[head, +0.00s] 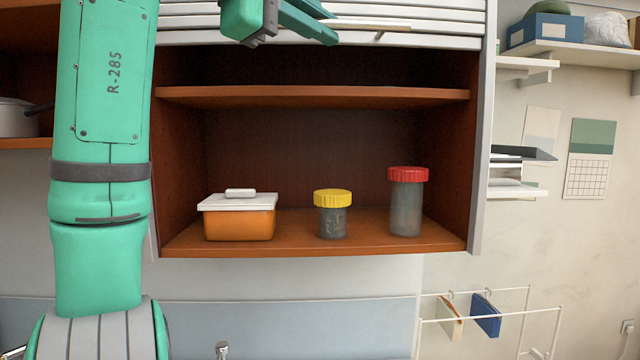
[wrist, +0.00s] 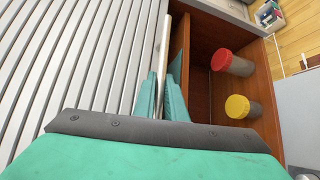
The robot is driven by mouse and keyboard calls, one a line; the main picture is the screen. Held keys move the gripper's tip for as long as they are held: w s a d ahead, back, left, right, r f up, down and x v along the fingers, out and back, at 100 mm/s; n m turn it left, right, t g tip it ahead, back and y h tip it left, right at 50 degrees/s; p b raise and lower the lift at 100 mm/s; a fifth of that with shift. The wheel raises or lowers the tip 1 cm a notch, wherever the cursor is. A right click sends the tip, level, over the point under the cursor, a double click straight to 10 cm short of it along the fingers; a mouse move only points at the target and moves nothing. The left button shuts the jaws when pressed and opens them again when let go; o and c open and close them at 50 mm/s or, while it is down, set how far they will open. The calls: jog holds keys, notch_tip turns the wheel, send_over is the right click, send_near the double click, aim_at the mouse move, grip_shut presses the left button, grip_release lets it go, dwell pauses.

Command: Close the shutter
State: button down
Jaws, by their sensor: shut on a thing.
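The shutter (head: 430,12) is a grey slatted roll-up front at the top of the cabinet. It is raised, and the compartments below it are open. Its slats also fill the left of the wrist view (wrist: 75,65). A thin pale handle bar (head: 395,26) runs along its lower part and shows in the wrist view (wrist: 164,45). My gripper (head: 328,27) is at the top of the head view. Its green fingers (wrist: 162,98) are shut on the handle bar, one on each side of it.
On the cabinet's lower shelf (head: 290,245) stand an orange box with a white lid (head: 240,222), a yellow-lidded jar (head: 332,215) and a red-lidded jar (head: 407,205). The upper shelf (head: 310,97) looks empty. A wall shelf (head: 575,55) is at right.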

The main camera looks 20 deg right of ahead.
notch_tip(320, 180, down, 31)
dwell(2.5)
jog(key=shift+f, duration=1.25)
jog(key=c, duration=1.4)
grip_release()
jog(key=v, duration=0.8)
jog(key=shift+s+f, duration=0.1)
